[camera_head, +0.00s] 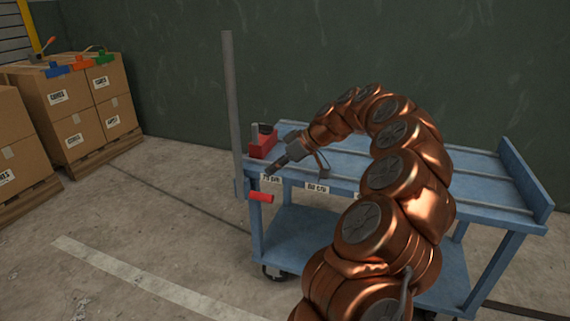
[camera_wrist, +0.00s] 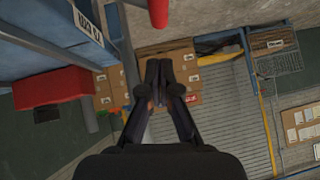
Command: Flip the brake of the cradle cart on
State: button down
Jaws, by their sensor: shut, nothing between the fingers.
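The cradle cart (camera_head: 345,165) is blue, with a flat ridged top, and stands in the middle and right of the head view. A short red handle (camera_head: 260,197), which looks like the brake lever, sticks out at its near left corner. The red handle also shows at the top edge of the wrist view (camera_wrist: 158,12). My gripper (camera_head: 269,176) is shut and empty, just above the red handle and apart from it, beside the cart's front edge. Its fingers also show in the wrist view (camera_wrist: 160,75). My arm hides part of the cart's top and front.
A red block (camera_head: 262,143) sits on the cart's left end, close to my gripper. A grey post (camera_head: 231,110) rises beside that end. Stacked cartons (camera_head: 75,110) with coloured clamps stand at the left. The floor left of the cart is clear.

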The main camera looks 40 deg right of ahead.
aim_at(267, 196)
jog(key=f, duration=0.1)
jog(key=a+f+b, duration=0.1)
jog(key=f, duration=0.1)
jog(key=w+f, duration=0.1)
jog(key=shift+a+f, duration=0.35)
jog(key=shift+f+b, duration=0.4)
jog(key=shift+f, duration=0.15)
jog(key=shift+a+f, duration=0.1)
jog(key=shift+a, duration=0.1)
